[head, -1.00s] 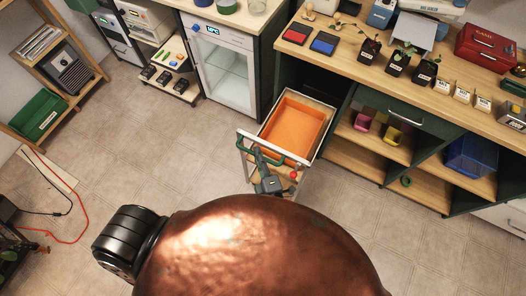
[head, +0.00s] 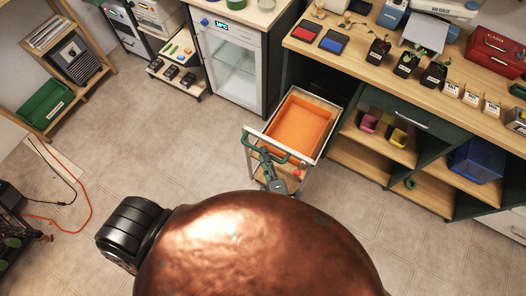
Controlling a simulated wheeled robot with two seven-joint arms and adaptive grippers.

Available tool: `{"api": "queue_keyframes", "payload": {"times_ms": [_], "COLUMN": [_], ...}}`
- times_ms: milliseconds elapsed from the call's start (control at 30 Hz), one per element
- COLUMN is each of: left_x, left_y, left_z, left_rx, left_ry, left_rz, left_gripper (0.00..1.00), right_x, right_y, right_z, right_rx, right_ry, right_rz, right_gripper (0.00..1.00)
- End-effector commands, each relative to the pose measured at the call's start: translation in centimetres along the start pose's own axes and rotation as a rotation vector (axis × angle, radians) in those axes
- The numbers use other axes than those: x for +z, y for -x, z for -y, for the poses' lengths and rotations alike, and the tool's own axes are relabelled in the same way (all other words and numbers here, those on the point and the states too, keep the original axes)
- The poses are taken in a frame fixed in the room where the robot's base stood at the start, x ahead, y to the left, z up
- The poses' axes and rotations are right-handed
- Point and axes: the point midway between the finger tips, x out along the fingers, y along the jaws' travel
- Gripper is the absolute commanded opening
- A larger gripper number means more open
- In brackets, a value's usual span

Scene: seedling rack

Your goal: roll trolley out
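The trolley (head: 322,147) stands at the left end of the long bench, its front part out on the floor and its far end by the dark bench opening. It has a pale frame, an orange tray (head: 298,122) on top and a wooden lower shelf. A green handle (head: 284,159) runs along its near side. My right gripper (head: 265,157) is at this handle and looks shut on it; the fingertips are small and partly hidden. My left gripper is not in view.
Open tiled floor (head: 150,145) lies left of the trolley. A small glass-door fridge (head: 232,68) and a low cart (head: 180,70) stand behind it. Bench shelves (head: 375,148) are close on the right. A red cable (head: 85,215) lies on the floor at far left.

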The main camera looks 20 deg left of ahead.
Motion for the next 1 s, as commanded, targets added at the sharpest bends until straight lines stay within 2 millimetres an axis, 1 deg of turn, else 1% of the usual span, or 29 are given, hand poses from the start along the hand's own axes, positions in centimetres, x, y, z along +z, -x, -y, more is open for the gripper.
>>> {"api": "queue_keyframes", "payload": {"times_ms": [33, 133, 233, 333, 467, 1000], "left_x": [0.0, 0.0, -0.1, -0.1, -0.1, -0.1], "left_y": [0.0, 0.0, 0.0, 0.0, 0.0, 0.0], "left_z": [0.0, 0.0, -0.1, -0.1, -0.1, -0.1], "left_rx": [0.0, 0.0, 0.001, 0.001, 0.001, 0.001], "left_ry": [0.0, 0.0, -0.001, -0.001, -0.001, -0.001], "left_rz": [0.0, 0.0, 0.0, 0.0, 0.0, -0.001], "left_gripper": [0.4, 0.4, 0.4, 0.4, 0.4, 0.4], "right_x": [0.0, 0.0, 0.0, 0.0, 0.0, -0.1], "right_y": [1.1, 2.7, 4.0, 4.8, 5.1, 5.0], "right_z": [0.1, 0.1, 0.1, 0.1, 0.0, 0.0], "right_rx": [-0.003, -0.003, -0.002, -0.001, 0.0, 0.0], "right_ry": [0.0, 0.0, -0.001, 0.0, 0.001, 0.0], "right_rz": [0.001, 0.001, 0.001, 0.0, 0.0, -0.001], "right_gripper": [0.29, 0.29, 0.29, 0.29, 0.29, 0.29]}}
